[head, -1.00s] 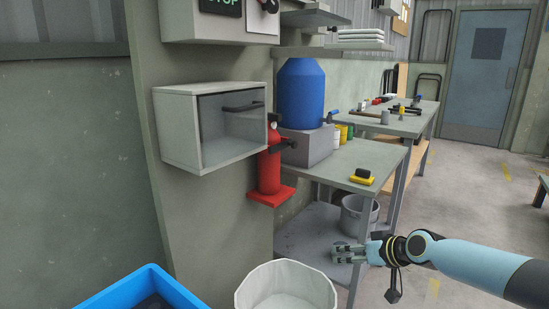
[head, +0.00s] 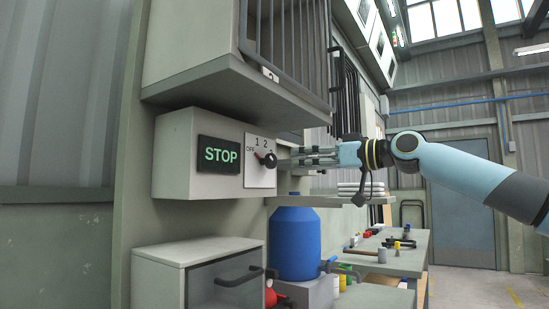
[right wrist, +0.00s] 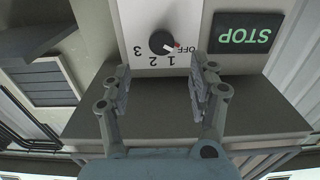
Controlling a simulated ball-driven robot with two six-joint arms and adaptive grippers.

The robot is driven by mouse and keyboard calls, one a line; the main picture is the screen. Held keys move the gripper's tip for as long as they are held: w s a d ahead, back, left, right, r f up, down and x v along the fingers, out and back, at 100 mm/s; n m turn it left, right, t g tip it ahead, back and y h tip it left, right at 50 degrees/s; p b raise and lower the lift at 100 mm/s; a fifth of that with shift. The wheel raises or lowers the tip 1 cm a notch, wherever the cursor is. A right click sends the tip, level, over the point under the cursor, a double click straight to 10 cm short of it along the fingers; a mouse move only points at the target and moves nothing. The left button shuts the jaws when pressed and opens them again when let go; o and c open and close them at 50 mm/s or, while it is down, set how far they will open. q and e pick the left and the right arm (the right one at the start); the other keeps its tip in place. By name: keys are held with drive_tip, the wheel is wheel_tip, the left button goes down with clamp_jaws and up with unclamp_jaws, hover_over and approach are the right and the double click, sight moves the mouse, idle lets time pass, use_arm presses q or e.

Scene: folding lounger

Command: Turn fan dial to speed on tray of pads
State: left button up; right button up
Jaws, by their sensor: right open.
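My right gripper (head: 300,156) is open and empty, just to the right of the dial plate and apart from the knob. In the right wrist view its fingers (right wrist: 163,82) are spread, with the knob beyond the gap between them. A stack of white flat pieces (head: 352,187) lies on a shelf behind; I cannot tell whether these are the pads. My left gripper is not in view.
The grey box bears a green STOP sign (head: 219,155) beside the dial. A grey shelf (head: 235,85) with a barred cage overhangs it. Below are a grey cabinet (head: 185,252) with a dark handle and a blue drum (head: 295,243). A workbench with tools stands behind.

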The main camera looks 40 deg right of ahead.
sight(274, 161)
drive_tip(key=p+x, duration=0.1)
drive_tip(key=x, duration=0.2)
drive_tip(key=p+x, duration=0.2)
drive_tip(key=x, duration=0.2)
drive_tip(key=shift+w+a+r, duration=0.15)
drive_tip(key=shift+r, duration=0.05)
drive_tip(key=shift+w+a+f+p, duration=0.1)
drive_tip(key=shift+w+a+p, duration=0.15)
drive_tip(key=shift+w+p, duration=0.25)
drive_tip(key=shift+w+a, duration=0.1)
drive_tip(key=shift+w, duration=0.15)
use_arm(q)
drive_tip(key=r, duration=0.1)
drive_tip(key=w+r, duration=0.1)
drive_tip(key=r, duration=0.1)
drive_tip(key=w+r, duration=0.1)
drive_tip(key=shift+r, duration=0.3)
use_arm(e)
drive_tip(key=shift+f, duration=0.1)
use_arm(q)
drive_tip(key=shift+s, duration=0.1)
use_arm(e)
drive_tip(key=c, duration=1.2)
drive_tip(key=shift+o, duration=0.2)
